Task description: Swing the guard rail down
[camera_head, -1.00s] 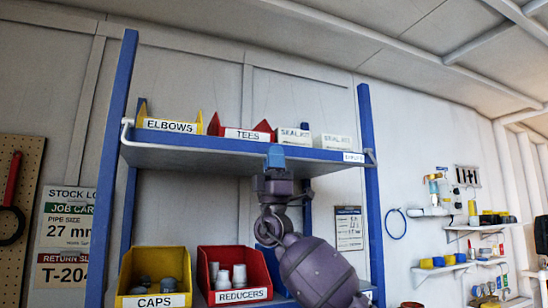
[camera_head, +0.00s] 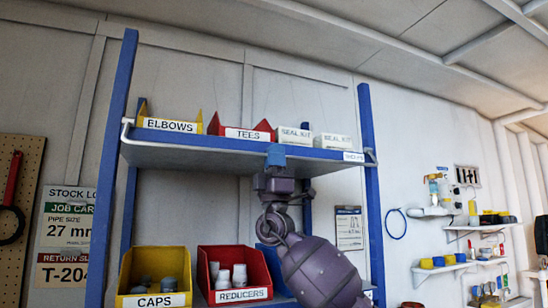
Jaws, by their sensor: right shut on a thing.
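The guard rail (camera_head: 205,143) appears as a long bar along the front edge of the upper shelf, with pale bent ends beside the two blue posts. I cannot clearly separate the bar from the shelf's blue front edge. My right gripper (camera_head: 276,155) reaches up from below and is shut on the rail right of its middle. The fingers cover that short stretch of it. My left gripper is not in view.
The upper shelf holds a yellow ELBOWS bin (camera_head: 168,125), a red TEES bin (camera_head: 243,133) and two seal kit boxes (camera_head: 295,137). Below stand a yellow CAPS bin (camera_head: 153,301) and a red REDUCERS bin (camera_head: 242,295). Open space lies between the shelves.

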